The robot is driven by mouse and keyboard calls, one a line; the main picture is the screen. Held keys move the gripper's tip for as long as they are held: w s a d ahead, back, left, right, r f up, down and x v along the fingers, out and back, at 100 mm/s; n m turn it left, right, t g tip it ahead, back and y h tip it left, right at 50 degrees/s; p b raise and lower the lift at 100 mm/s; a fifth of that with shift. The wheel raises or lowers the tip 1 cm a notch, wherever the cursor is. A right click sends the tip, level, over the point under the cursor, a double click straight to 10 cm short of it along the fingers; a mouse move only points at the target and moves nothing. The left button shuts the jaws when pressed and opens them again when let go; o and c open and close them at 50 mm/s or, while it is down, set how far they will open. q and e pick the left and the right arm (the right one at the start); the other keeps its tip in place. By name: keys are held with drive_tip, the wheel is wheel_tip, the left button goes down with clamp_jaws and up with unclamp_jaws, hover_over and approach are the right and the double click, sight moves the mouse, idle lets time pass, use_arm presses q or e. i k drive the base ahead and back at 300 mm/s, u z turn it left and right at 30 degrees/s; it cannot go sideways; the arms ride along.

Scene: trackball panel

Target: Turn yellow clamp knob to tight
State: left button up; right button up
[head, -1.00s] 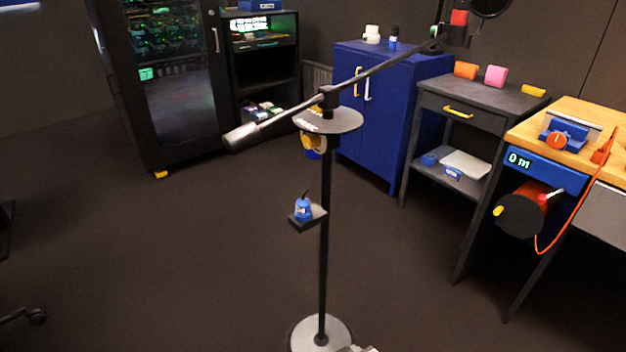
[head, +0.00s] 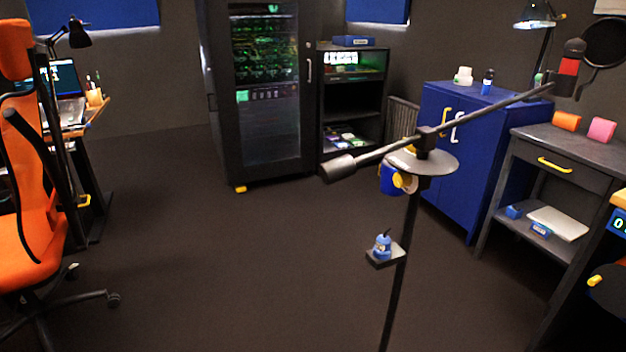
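A yellow clamp knob (head: 404,181) sits on the side of a dark stand, just under its round grey plate (head: 421,163). A blue part lies beside the knob on its left. Above the plate, a clamp block (head: 427,138) holds a long slanted boom (head: 472,115) with a grey counterweight (head: 338,168) at its lower left end and a microphone (head: 570,66) at its upper right end. The knob's tightness cannot be told from here. Neither of my grippers shows in the head view.
A small shelf on the pole holds a blue object (head: 382,244). A blue cabinet (head: 455,170) and a grey table (head: 568,160) stand behind to the right. An orange chair (head: 25,220) is at the left. The floor (head: 230,270) left of the stand is clear.

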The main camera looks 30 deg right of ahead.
sight(400, 179)
drive_tip(key=u, duration=0.25)
drive_tip(key=i, duration=0.8)
drive_tip(key=z, duration=2.7)
